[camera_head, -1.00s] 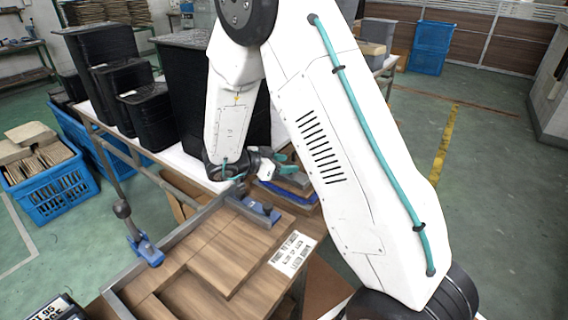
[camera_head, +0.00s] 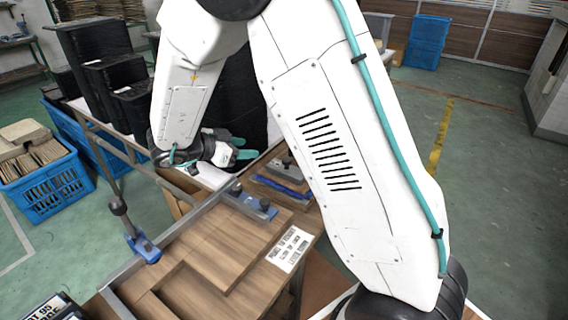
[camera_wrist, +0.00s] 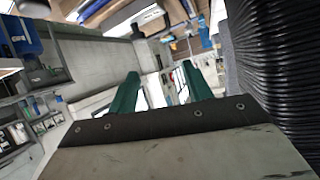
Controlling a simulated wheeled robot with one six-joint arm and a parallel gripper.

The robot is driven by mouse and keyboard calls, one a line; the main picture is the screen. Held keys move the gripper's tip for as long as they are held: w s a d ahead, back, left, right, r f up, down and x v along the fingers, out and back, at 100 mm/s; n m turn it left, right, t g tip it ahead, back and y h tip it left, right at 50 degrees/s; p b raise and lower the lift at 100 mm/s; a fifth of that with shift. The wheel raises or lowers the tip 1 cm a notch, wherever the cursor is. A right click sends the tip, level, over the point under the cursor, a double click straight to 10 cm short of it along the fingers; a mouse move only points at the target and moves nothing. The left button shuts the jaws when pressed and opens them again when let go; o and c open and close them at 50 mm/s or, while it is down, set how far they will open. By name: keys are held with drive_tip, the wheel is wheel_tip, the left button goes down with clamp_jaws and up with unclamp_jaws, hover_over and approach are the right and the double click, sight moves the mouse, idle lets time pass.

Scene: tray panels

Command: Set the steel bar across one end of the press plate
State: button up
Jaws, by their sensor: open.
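My gripper (camera_head: 232,153) hangs beyond the back of the wooden work surface, beside the dark bins. Its teal fingers show apart in the wrist view (camera_wrist: 161,92), with nothing between them. A long grey metal bar (camera_head: 197,213) lies along the back left edge of the wooden panels (camera_head: 215,240), with blue clamps at it. A grey metal piece (camera_head: 283,166) sits by a blue strip behind the panels, right of my gripper. I cannot tell which piece is the steel bar or the press plate. My arm hides part of the right side.
Stepped black bins (camera_head: 105,75) stand on the table at the back left. A blue crate (camera_head: 48,190) of brown pieces is at the left. A printed label (camera_head: 290,248) lies on the panels' right side. Open floor (camera_head: 480,200) is at the right.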

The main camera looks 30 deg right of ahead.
drive_tip(key=w+a+r+n+t+y, duration=0.2)
drive_tip(key=w+r+n+t+y, duration=0.2)
drive_tip(key=w+r+t+y, duration=0.45)
drive_tip(key=s+a+r+n+t+y, duration=0.1)
drive_tip(key=s+a+r+n+y, duration=0.55)
drive_tip(key=s+r, duration=0.25)
drive_tip(key=s+d+f+n+g, duration=0.1)
drive_tip(key=s+d+n+g, duration=0.1)
drive_tip(key=s, duration=0.8)
drive_tip(key=s+d+f+n+g+h, duration=0.1)
drive_tip(key=s+d+f+n+g, duration=0.1)
drive_tip(key=s, duration=0.9)
drive_tip(key=s+d+f+n+g+h, duration=0.1)
drive_tip(key=s+d+n+g, duration=0.2)
drive_tip(key=s+g, duration=0.3)
drive_tip(key=s, duration=0.5)
drive_tip(key=shift+s+d+f, duration=0.2)
drive_tip(key=shift+d+f, duration=0.15)
drive_tip(key=shift+f, duration=0.05)
